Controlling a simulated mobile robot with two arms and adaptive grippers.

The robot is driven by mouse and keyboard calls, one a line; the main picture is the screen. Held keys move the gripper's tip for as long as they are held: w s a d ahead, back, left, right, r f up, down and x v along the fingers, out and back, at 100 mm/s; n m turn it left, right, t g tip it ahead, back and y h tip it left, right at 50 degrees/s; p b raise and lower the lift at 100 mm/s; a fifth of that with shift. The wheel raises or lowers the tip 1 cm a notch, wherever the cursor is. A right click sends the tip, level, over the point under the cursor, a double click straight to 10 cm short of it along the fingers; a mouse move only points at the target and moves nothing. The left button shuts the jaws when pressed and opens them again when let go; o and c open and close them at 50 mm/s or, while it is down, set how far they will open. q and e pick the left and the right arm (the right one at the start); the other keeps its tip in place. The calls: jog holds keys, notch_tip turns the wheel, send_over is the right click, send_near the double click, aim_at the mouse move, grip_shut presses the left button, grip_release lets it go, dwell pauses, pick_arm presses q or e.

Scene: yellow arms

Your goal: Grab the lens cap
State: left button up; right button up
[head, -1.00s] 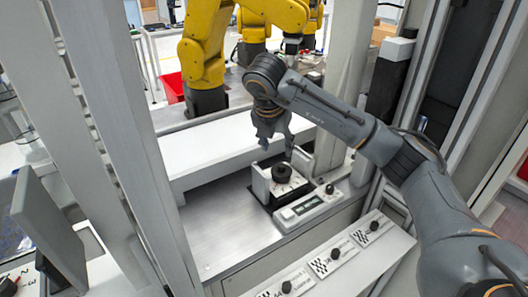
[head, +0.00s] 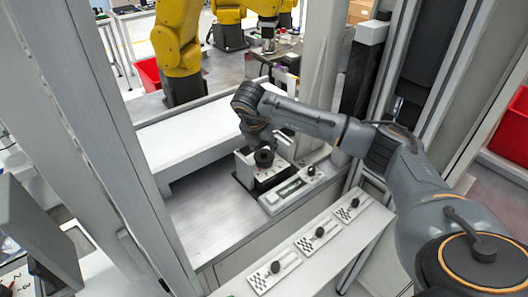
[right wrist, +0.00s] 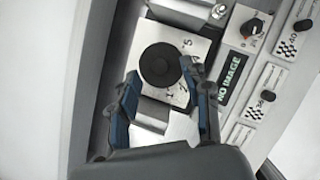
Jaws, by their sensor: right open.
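The lens cap seems to be the round black disc (right wrist: 160,65) with a central hub, on a white block with numbers printed around it. In the head view the black piece (head: 264,158) sits on the white block (head: 246,167). My right gripper (head: 261,146) points down just above and around it, partly hiding it. In the right wrist view the open fingers (right wrist: 160,77) reach to either side of the disc's near edge. I cannot tell if they touch it. My left gripper is not in view.
Several small knob plates (head: 318,237) line the front ledge. A white raised step (head: 190,135) stands behind left. Frame posts flank the opening; the metal floor left is bare.

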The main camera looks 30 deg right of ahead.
jog(key=shift+x, duration=1.2)
grip_shut()
jog(key=shift+r, duration=0.1)
